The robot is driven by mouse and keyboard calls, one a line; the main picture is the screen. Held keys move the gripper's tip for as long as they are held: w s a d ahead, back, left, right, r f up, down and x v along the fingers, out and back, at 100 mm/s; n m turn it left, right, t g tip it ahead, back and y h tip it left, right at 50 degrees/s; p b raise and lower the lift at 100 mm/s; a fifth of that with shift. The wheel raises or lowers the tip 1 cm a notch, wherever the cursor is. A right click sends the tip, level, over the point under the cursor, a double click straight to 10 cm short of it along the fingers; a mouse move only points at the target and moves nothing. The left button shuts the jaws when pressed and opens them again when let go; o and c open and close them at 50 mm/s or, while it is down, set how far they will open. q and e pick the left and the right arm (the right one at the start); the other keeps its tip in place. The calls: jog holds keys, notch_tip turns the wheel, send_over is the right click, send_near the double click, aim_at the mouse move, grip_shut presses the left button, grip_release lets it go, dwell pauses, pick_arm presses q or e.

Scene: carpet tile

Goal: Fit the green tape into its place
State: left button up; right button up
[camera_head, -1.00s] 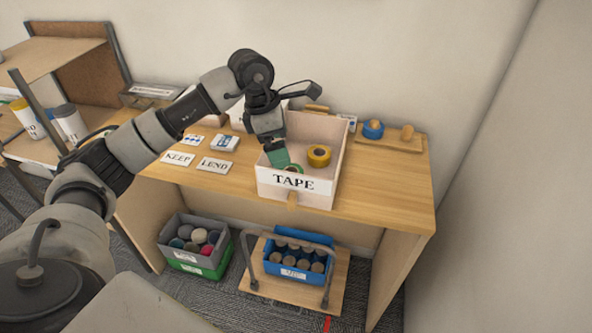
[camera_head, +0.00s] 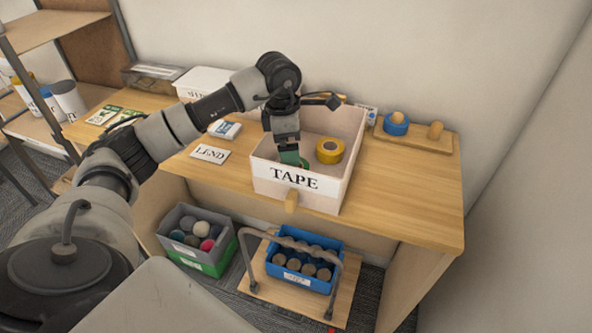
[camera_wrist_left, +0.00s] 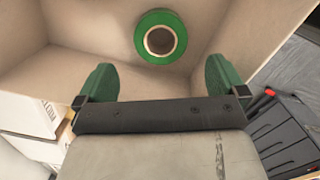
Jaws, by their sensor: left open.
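The green tape (camera_wrist_left: 150,22) is a roll lying on the floor of the box, seen in the left wrist view just beyond my open fingers. In the head view only a sliver of the green tape (camera_head: 305,163) shows beside a finger. My left gripper (camera_head: 290,158) points down into the white box labelled TAPE (camera_head: 262,181). Its green fingers (camera_wrist_left: 160,85) are apart with nothing between them. A wooden holder (camera_head: 416,143) at the back right has two pegs; a blue roll (camera_head: 394,129) sits around its left peg. The right peg (camera_head: 435,130) is bare.
A yellow roll (camera_head: 330,159) lies in the box, right of my gripper. A LEND card (camera_head: 210,153) lies left of the box. The right side of the desk (camera_head: 400,200) is clear. Crates of balls (camera_head: 205,262) and cylinders (camera_head: 300,270) stand below.

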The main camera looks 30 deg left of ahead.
pick_arm(q)
jog(key=shift+d+f, duration=0.1)
jog(key=shift+f, duration=0.8)
jog(key=f, duration=0.1)
jog(key=f+p, duration=0.1)
jog(key=f, duration=0.3)
jog(key=shift+w+d+p, duration=0.2)
jog(key=shift+d+p, duration=0.15)
jog(key=shift+f, duration=0.25)
jog(key=shift+w, duration=0.1)
jog(key=c, duration=1)
